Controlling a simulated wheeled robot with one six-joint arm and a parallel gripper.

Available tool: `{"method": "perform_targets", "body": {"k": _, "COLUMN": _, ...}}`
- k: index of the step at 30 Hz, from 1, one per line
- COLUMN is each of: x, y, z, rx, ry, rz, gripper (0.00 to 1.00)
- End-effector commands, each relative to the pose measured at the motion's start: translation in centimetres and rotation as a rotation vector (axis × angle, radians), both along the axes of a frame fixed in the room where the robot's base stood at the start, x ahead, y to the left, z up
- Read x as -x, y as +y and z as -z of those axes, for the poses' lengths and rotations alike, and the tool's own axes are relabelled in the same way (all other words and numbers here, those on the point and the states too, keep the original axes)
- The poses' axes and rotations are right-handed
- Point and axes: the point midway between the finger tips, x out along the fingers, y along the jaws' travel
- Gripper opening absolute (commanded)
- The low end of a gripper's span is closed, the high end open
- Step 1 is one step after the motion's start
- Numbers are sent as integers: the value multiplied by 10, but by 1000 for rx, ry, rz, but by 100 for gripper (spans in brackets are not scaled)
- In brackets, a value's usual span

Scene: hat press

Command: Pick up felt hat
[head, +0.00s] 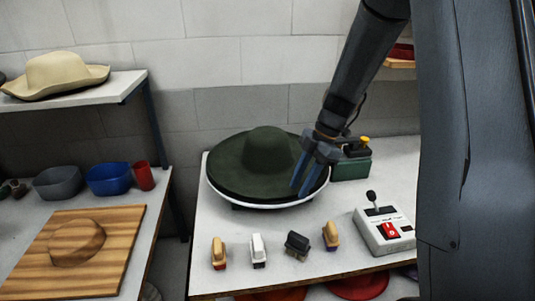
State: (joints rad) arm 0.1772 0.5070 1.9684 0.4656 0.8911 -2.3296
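A dark green felt hat (268,152) with a wide brim and rounded crown lies on a white-rimmed round base (285,204) on the white table. My gripper (303,187) points down over the right side of the brim, to the right of the crown. Its two blue-grey fingers are apart with a gap between them. I cannot tell whether the fingertips touch the brim.
Several small brushes (257,250) stand along the table's front, with a control box (386,232) with a lever at the right. A green box (351,167) is behind my gripper. At left are a wooden board (105,262), bowls (108,178) and a tan hat (52,75) on a shelf.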

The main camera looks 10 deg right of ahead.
Motion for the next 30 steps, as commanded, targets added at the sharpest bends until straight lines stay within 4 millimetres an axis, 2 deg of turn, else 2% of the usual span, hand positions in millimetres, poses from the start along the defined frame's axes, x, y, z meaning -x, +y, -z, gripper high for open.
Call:
{"method": "perform_targets", "body": {"k": 5, "x": 0, "y": 0, "z": 0, "rx": 0, "ry": -1, "rz": 0, "gripper": 31}}
{"method": "perform_targets", "body": {"k": 11, "x": 0, "y": 0, "z": 0, "rx": 1, "ry": -1, "rz": 0, "gripper": 1}}
{"method": "perform_targets", "body": {"k": 23, "x": -1, "y": 0, "z": -4, "rx": 0, "ry": -4, "rz": 2, "gripper": 0}}
{"method": "perform_targets", "body": {"k": 26, "x": -2, "y": 0, "z": -13, "rx": 1, "ry": -6, "rz": 1, "gripper": 0}}
{"method": "perform_targets", "body": {"k": 30, "x": -3, "y": -1, "z": -36, "rx": 2, "ry": -9, "rz": 1, "gripper": 0}}
